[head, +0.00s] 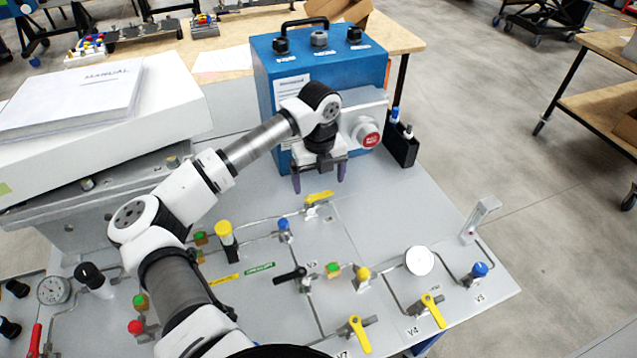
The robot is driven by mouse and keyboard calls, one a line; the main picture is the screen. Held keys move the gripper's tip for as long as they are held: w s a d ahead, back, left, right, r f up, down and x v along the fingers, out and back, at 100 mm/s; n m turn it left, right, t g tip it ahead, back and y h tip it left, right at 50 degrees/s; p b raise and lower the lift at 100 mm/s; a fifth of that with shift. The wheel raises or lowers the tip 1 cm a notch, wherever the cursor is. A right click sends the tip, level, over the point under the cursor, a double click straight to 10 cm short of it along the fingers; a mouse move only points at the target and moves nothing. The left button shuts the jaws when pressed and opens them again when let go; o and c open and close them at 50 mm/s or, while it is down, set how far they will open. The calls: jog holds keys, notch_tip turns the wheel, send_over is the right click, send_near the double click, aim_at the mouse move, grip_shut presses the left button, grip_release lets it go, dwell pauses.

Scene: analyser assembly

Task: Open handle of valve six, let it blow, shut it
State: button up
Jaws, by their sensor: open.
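My gripper (319,179) is open and points down, its two dark fingers apart with nothing between them. It is in front of the blue box, just above and behind a yellow lever handle (319,197) in the picture. No label is readable at this handle, so I cannot tell whether it is valve six. Other yellow lever handles are at the label V7 (360,335) and near the label V4 (433,311). A black lever (290,275) is near the panel's middle. I cannot read a V6 label anywhere.
The blue box (265,70) with a red button (369,138) stands behind my gripper. A black holder (400,148) is to its right. My arm hides part of the panel's left side.

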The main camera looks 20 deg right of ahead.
aim_at(319, 195)
jog(key=shift+f+p, duration=0.4)
jog(key=shift+f, duration=1.55)
jog(key=c, duration=1)
